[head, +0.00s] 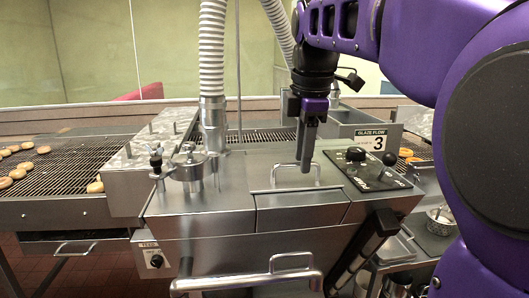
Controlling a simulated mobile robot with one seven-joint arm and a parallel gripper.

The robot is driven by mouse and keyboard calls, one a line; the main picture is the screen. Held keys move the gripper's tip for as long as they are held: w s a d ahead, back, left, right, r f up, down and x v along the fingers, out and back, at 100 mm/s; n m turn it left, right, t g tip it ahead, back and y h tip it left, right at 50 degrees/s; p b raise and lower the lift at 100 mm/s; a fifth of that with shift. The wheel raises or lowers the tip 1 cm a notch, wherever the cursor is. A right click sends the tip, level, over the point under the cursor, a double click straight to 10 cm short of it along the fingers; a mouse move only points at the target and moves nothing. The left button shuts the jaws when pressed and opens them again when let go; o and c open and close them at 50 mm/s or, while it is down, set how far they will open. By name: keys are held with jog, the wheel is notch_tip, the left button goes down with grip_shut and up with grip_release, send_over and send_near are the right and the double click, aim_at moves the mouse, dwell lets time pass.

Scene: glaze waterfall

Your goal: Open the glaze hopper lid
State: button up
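The glaze hopper is a steel box in the middle of the head view. Its lid (262,184) lies flat and closed on top, with a thin raised bar handle (274,175) on it. My gripper (305,166) points down from above, its dark fingertips at the right part of the handle. The fingers overlap in this view, so I cannot tell whether they are open or shut. I also cannot tell whether they touch the handle or stand just in front of or behind it.
A control panel (365,172) with knobs and a "Glaze Flow 3" sign (370,140) stand right of the lid. A ribbed hose (212,50) and clamp fittings (190,170) stand left. A thick bar handle (245,284) crosses the front.

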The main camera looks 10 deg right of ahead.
grip_shut()
dwell(1.2)
